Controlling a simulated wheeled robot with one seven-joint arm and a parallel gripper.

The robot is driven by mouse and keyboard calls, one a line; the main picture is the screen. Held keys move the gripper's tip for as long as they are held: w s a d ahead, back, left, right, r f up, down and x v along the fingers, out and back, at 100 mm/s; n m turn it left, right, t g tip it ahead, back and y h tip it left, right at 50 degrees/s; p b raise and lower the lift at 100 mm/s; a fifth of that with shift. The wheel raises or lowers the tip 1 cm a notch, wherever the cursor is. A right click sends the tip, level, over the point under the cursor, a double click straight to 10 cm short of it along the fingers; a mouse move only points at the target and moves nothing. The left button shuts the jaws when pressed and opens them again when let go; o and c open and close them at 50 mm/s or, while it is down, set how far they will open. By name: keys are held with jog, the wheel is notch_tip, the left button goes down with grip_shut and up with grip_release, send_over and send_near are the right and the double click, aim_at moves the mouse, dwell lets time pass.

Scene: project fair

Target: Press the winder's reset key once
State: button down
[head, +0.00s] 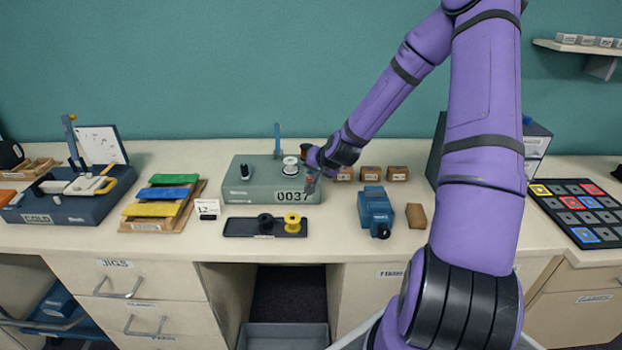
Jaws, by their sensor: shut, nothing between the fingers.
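The winder (250,191) is a grey-green box on the bench, left of the middle in the head view. Its front shows a counter (290,197) reading 0037. A black knob (245,172) and a white spool (290,166) are on its top, with a blue upright lever (277,140) behind. My gripper (310,186) is shut and empty, pointing down at the winder's right end, just right of the counter. The reset key cannot be made out; my gripper covers that corner. Whether the fingertips touch the winder cannot be told.
A dark tray (240,227) with a black and a yellow spool lies in front of the winder. A blue device (375,211) and small brown boxes (370,174) stand to the right. A striped coloured rack (165,196) and a small "12" card (207,208) are to the left.

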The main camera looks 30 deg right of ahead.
aim_at(313, 178)
jog(key=shift+f, duration=0.45)
dwell(0.5)
jog(key=shift+r, duration=0.9)
jog(key=shift+r, duration=2.45)
